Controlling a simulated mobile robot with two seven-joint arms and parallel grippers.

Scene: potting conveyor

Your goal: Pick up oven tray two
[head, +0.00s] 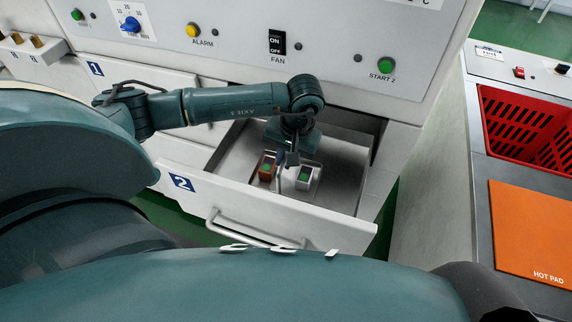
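The drawer marked 2 (290,206) is pulled open and has a white front with a bar handle. Inside its metal interior (342,165) are two small blocks with green tops: a reddish-brown one (266,170) at left and a grey one (304,177) at right. The grey one seems to rest on a small metal tray; I cannot tell which piece is oven tray two. My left gripper (289,165) points down into the drawer, close between the blocks. Its fingers are small and partly hidden, so its opening and any contact are unclear. My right gripper is out of view.
The closed drawer marked 1 (130,78) is at upper left. The control panel (330,40) with knobs, a fan switch and START 2 rises behind the drawer. At right are an orange hot pad (533,232) and a red crate (530,122).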

